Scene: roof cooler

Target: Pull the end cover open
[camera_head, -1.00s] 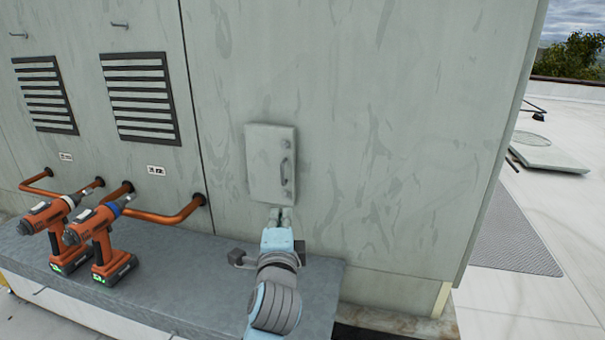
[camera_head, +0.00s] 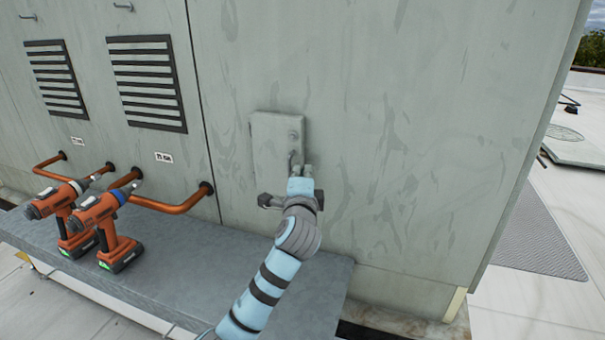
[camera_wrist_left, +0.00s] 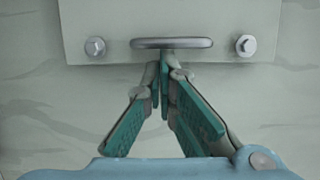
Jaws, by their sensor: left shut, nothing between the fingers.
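The end cover (camera_head: 268,148) is a small grey rectangular panel that looks flat against the large grey wall. Its bar handle shows in the left wrist view (camera_wrist_left: 172,43), between two hex bolts (camera_wrist_left: 95,47) on the cover face (camera_wrist_left: 215,15). My left gripper (camera_head: 302,170) is at the cover's lower right, partly hiding the handle in the head view. In the left wrist view its green-padded fingers (camera_wrist_left: 164,72) are shut and empty, with tips at the handle's edge. I cannot tell whether they touch it. My right gripper is out of view.
A grey ledge (camera_head: 180,255) runs along the wall below the cover. Two orange power tools (camera_head: 108,228) stand on its left part. Copper pipes (camera_head: 178,206) stick out of the wall behind them. Dark vents (camera_head: 146,82) are at upper left. The wall right of the cover is clear.

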